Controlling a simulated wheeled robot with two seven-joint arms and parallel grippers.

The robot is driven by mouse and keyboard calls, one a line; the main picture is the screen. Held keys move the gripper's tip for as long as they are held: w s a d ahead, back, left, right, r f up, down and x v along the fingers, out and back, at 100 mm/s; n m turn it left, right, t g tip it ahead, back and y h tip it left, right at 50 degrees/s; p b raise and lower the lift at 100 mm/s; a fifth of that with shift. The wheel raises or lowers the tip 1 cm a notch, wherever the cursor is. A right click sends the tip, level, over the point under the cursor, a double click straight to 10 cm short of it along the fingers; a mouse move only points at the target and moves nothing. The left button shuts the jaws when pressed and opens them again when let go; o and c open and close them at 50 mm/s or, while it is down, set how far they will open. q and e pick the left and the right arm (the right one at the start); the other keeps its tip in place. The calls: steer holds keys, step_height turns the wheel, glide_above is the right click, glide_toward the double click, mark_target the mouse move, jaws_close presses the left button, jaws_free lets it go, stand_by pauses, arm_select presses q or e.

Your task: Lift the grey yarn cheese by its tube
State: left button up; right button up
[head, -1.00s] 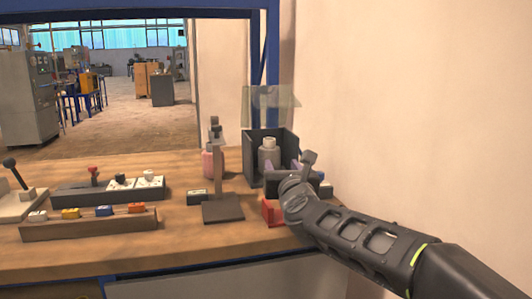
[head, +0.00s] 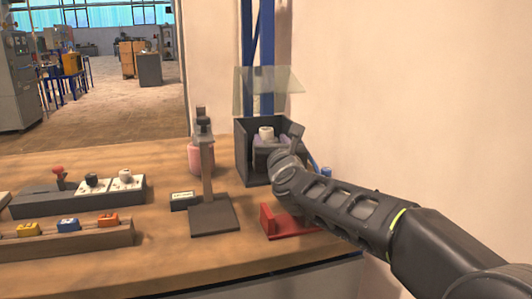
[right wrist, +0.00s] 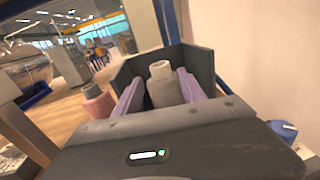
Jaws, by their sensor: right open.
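The grey yarn cheese (head: 266,133) stands upright in a dark open-topped box (head: 246,160) at the back right of the bench. In the head view only its pale tube top shows clearly; my right gripper (head: 268,146) hides much of its body. In the right wrist view the yarn cheese (right wrist: 163,90) sits between the two purplish fingers of my right gripper (right wrist: 161,78). The fingers are open, one on each side, with a small gap visible at the right. I cannot tell if the left finger touches. My left gripper is not in view.
A pink yarn cheese (head: 201,158) stands left of the box, behind a dark stand (head: 209,190). A clear panel (head: 268,90) rises above the box. A red holder (head: 285,222) lies in front. Switch blocks (head: 95,192) fill the left; a wall bounds the right.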

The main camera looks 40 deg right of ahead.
mark_target(267, 134)
steer(key=x, duration=0.5)
steer(key=shift+w+d, duration=0.1)
steer(key=shift+w, duration=0.2)
steer(key=shift+p+x, duration=0.85)
steer(key=shift+x, duration=1.75)
steer(key=shift+f, duration=0.1)
steer(key=shift+c, duration=0.6)
jaws_close()
